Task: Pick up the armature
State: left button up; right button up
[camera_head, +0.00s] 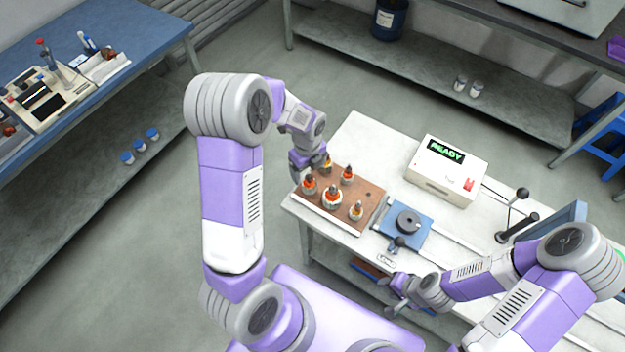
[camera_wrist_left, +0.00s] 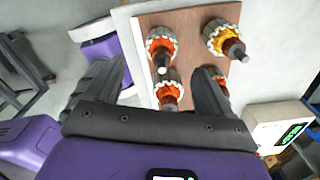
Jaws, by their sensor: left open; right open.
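Several armatures with orange or yellow windings stand on a brown board (camera_head: 340,209) at the left end of the white table. They include a front one (camera_head: 332,198), a left one (camera_head: 309,186), one at the back (camera_head: 347,175) and a right one (camera_head: 357,211). My left gripper (camera_head: 308,168) is open and empty over the board's back left edge, beside another armature (camera_head: 327,165). In the left wrist view, an orange armature (camera_wrist_left: 169,92) shows between the open fingers. The right finger partly hides another. My right gripper (camera_head: 392,293) is open and empty before the table's front edge.
A blue fixture with a dark round top (camera_head: 407,222) stands right of the board. A white box reading READY (camera_head: 447,171) is behind it. A black-knobbed lever (camera_head: 521,193) stands further right. The white table's back left corner (camera_head: 362,130) is clear.

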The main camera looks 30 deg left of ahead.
aim_at(309, 181)
pick_arm(q)
notch_tip(309, 181, down, 8)
jog(key=shift+w+d+r, duration=0.1)
dwell(0.4)
jog(key=shift+c, duration=0.2)
jog(key=c, duration=1.4)
notch_tip(309, 181, up, 10)
jog(key=shift+r+p, duration=0.1)
jog(key=shift+p, duration=0.2)
